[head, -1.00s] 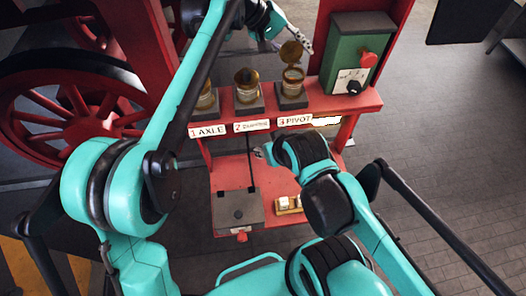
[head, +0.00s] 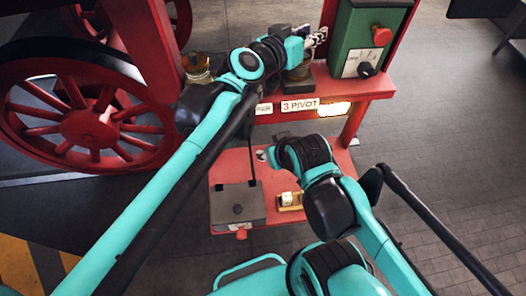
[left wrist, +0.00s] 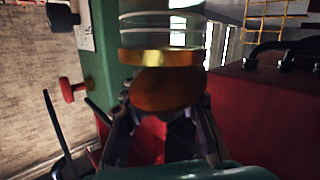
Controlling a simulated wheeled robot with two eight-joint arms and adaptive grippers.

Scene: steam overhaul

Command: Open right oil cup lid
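The right oil cup (head: 299,74) stands behind the "3 PIVOT" label (head: 300,104); my left arm and gripper hide its top in the head view. In the left wrist view its glass body and gold rim (left wrist: 160,56) show, with the round amber-brown lid (left wrist: 168,91) tilted out from the rim. My left gripper (head: 316,38) is at this cup. Its fingers (left wrist: 165,108) are spread, one on each side of the lid; contact is unclear. My right gripper (head: 263,155) is low over the red lower shelf, mostly hidden by its own arm.
A green control box (head: 365,40) with a red button stands right of the cup. The left oil cup (head: 198,68) is visible; my left arm hides the middle one. A grey box (head: 237,204) and a small wooden tray (head: 290,208) rest on the lower shelf (head: 222,172).

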